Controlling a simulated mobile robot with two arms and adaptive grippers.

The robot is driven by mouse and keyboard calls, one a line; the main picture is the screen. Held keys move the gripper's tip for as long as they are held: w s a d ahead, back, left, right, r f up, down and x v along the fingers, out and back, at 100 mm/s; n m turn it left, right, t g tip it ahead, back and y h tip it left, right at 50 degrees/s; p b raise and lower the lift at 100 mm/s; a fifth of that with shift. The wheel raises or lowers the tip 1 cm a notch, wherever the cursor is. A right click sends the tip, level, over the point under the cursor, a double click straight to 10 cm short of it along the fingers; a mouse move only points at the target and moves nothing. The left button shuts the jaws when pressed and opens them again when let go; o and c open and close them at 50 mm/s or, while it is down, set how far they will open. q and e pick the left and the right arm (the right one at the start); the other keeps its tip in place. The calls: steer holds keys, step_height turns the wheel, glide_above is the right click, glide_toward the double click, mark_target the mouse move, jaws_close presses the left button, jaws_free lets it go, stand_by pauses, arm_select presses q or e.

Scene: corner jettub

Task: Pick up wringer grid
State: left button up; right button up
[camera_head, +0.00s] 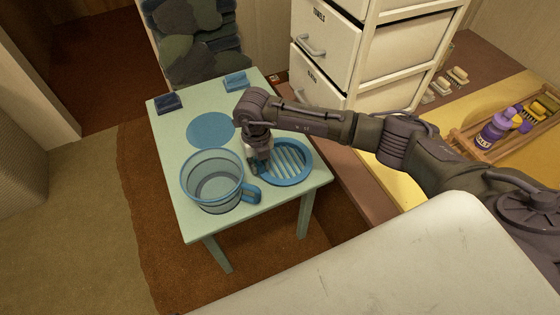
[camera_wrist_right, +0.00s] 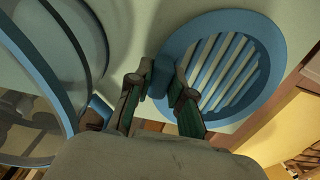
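The wringer grid (camera_head: 310,164) is a round blue ring with pale slats at the table's near right corner. It also shows in the right wrist view (camera_wrist_right: 272,45). My right gripper (camera_head: 257,165) is at the grid's left rim, between the grid and a blue bucket. In the right wrist view my right gripper (camera_wrist_right: 159,85) has its two fingers on either side of a small blue tab at the grid's rim. The gap is narrow, and I cannot tell whether the fingers press on the tab. My left gripper is not in view.
The clear blue bucket (camera_head: 214,180) stands close to the left of my gripper on the pale green table (camera_head: 172,150). A blue disc (camera_head: 211,129) and two blue sponges (camera_head: 168,104) (camera_head: 236,80) lie farther back. White drawers (camera_head: 330,48) stand behind.

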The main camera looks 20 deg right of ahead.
jaws_close()
steer(key=shift+r, duration=0.1)
steer(key=shift+r, duration=0.65)
step_height(320, 180, up, 3)
steer(key=shift+p, duration=0.35)
arm_select(q)
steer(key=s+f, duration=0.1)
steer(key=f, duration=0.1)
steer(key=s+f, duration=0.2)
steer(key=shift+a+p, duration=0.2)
steer(key=shift+p, duration=0.2)
arm_select(e)
steer(key=s+d+r, duration=0.6)
steer(key=d, duration=0.3)
steer(key=shift+s+d+r, duration=0.3)
steer(key=shift+d, duration=0.05)
